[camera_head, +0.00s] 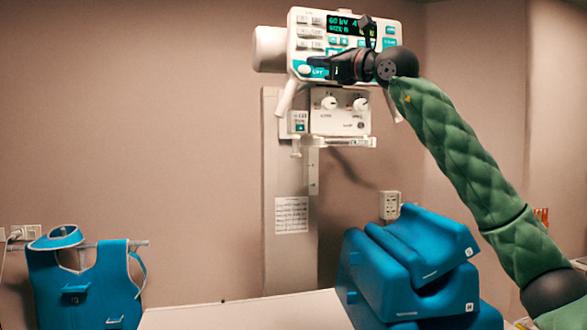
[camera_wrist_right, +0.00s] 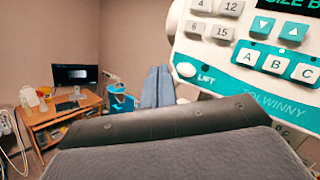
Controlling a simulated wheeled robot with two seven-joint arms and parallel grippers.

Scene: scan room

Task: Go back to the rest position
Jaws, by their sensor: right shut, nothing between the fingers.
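My right arm, in a green quilted sleeve, comes in from the right in the head view. My left gripper is not in view.
Blue positioning cushions (camera_head: 400,275) are stacked below my right arm on a pale table (camera_head: 240,312). A blue apron (camera_head: 90,285) hangs at the left wall. The wrist view shows a wooden desk (camera_wrist_right: 45,118) with a monitor (camera_wrist_right: 75,75).

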